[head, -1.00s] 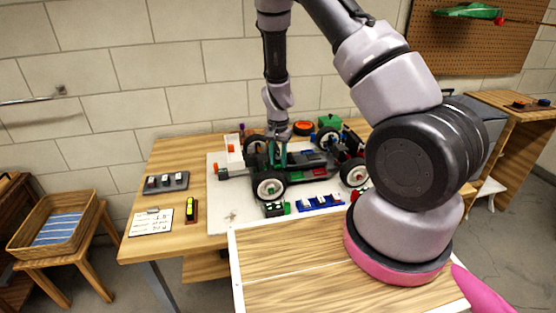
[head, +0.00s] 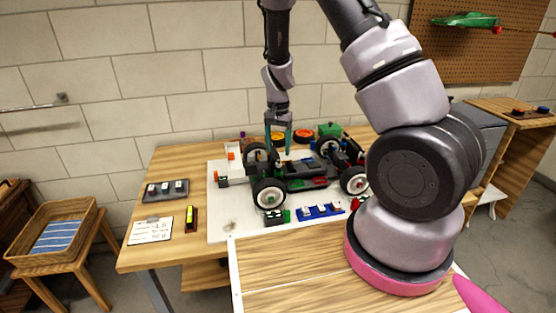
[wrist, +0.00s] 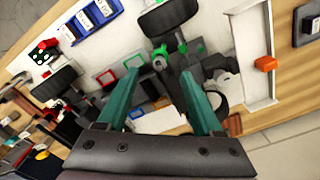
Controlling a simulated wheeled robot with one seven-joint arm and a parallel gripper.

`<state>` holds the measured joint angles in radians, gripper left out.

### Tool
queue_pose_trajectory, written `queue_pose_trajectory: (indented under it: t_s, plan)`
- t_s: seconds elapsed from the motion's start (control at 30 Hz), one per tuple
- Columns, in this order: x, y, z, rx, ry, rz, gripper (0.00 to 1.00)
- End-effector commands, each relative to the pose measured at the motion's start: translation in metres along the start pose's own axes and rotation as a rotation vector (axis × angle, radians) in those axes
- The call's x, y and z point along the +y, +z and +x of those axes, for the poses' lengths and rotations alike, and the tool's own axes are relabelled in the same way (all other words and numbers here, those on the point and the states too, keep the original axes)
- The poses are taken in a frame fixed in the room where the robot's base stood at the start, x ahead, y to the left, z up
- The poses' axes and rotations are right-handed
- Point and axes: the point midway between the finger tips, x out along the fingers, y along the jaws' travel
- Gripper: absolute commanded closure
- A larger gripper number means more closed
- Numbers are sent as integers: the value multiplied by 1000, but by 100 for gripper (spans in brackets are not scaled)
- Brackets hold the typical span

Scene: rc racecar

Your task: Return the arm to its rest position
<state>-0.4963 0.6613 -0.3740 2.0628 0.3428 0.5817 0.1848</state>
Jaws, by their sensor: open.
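My gripper (head: 277,152) points down above the black racecar chassis (head: 308,180) on the workbench. In the wrist view its two green fingers (wrist: 160,92) stand apart with nothing held between them. The chassis shows below and beyond the fingers there, with wheels and red, green and grey parts. In the head view the racecar's front wheel (head: 269,194) is white-rimmed with a black tyre. My arm hides part of the right side of the bench.
A white mat (head: 226,232) lies under the racecar. A blue tray (head: 318,211), a grey tray (head: 165,190) and a paper card (head: 150,231) lie around it. A wicker basket (head: 88,214) stands on a stool at left. The wall is close behind the bench.

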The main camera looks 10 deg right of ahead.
Motion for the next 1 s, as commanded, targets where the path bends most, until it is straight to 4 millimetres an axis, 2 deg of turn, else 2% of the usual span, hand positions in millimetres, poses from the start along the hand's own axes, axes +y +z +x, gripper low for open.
queue_pose_trajectory:
  t_s: [0.1,0.2,0.57,0.67,0.77,1.0]
  plan:
    - [-1,0,-16,1,-1,-1,32]
    - [0,0,-22,1,-1,0,32]
    - [0,0,-25,0,-2,0,32]
    - [0,0,-37,0,-22,1,32]
    - [3,3,-67,2,-72,0,32]
    - [27,22,-172,36,-233,-31,32]
